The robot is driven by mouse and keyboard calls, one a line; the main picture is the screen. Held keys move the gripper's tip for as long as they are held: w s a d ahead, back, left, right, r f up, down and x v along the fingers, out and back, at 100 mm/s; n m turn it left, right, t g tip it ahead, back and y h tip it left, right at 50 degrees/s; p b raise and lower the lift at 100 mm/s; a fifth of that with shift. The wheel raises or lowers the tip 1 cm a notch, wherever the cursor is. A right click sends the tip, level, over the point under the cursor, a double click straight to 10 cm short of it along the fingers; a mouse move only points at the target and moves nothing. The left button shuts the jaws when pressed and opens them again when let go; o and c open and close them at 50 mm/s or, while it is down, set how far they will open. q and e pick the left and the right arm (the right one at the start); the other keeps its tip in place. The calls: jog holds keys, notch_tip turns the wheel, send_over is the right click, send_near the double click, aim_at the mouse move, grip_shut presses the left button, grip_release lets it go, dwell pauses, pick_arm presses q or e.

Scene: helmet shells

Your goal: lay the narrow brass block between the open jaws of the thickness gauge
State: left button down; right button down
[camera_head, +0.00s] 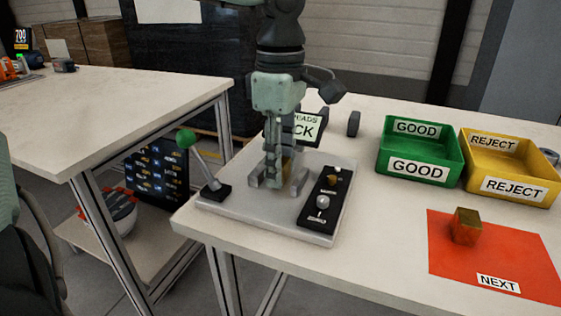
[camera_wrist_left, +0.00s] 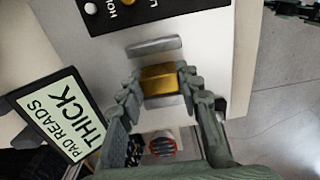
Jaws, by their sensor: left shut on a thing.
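My left gripper (camera_head: 279,177) points down over the thickness gauge (camera_head: 222,222). In the left wrist view its two fingers (camera_wrist_left: 159,84) are shut on a brass block (camera_wrist_left: 160,78), one finger on each side. A grey upright jaw (camera_wrist_left: 153,46) of the gauge stands just beyond the block, with a small gap showing. In the head view the block is mostly hidden by the fingers, low between the gauge's jaws. I cannot tell whether it touches the base. A second brass block (camera_head: 466,226) sits on the red NEXT mat (camera_head: 446,262). My right gripper is not in view.
A green-knobbed lever (camera_head: 187,140) and a black knob panel (camera_head: 324,200) are on the gauge's base. A sign (camera_wrist_left: 60,125) reads PAD READS THICK. A green GOOD bin (camera_head: 418,168) and yellow REJECT bin (camera_head: 512,187) stand at right. Bare table lies between gauge and mat.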

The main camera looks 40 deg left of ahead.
pick_arm(q)
jog(key=shift+f, duration=0.25)
jog(key=c, duration=1)
grip_release()
jog(key=shift+r, duration=0.15)
notch_tip(320, 180, up, 12)
jog(key=shift+f, duration=0.1)
